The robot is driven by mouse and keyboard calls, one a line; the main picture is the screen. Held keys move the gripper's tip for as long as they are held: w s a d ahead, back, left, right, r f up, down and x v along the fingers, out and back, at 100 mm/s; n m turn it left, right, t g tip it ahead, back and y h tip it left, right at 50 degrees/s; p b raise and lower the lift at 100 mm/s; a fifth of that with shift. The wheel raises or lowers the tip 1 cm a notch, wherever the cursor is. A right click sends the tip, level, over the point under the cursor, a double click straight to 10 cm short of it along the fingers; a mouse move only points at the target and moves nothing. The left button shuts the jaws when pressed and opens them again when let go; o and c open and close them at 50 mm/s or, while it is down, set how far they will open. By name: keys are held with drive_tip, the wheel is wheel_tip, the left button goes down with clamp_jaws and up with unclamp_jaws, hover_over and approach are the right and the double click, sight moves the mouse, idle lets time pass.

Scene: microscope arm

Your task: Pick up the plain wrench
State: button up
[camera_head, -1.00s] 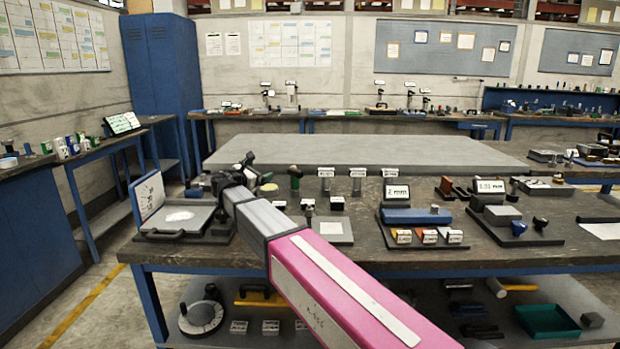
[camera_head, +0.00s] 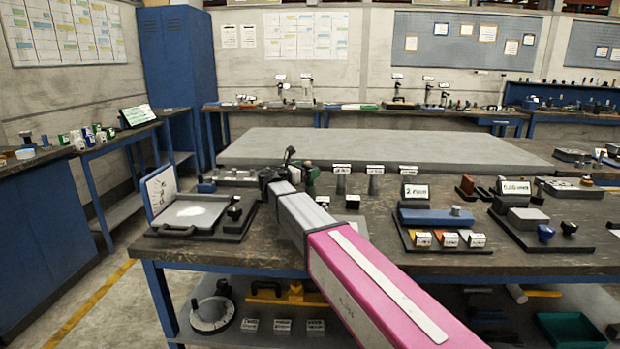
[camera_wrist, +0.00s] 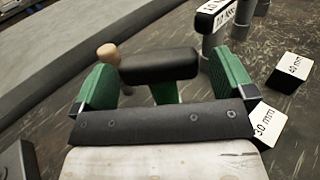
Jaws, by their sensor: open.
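I cannot make out a plain wrench in either view. My gripper (camera_wrist: 163,66) is open, its two green fingers apart on either side of a black rounded bar on a green stem (camera_wrist: 158,65). The bar lies crosswise between the fingers; I cannot tell whether either finger touches it. In the head view my gripper (camera_head: 288,163) is small and dark over the workbench, just left of a green upright piece (camera_head: 312,178). My pink and grey arm hides part of the bench.
Labelled blocks, one marked 30 mm (camera_wrist: 264,124) and one 40 mm (camera_wrist: 290,71), stand right of my gripper. A tan knob (camera_wrist: 107,52) is by the left finger.

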sight(313, 166)
drive_tip(key=x, duration=0.4)
drive_tip(key=shift+w+r, duration=0.15)
drive_tip(key=c, duration=1.1)
drive_tip(key=shift+r, duration=0.1)
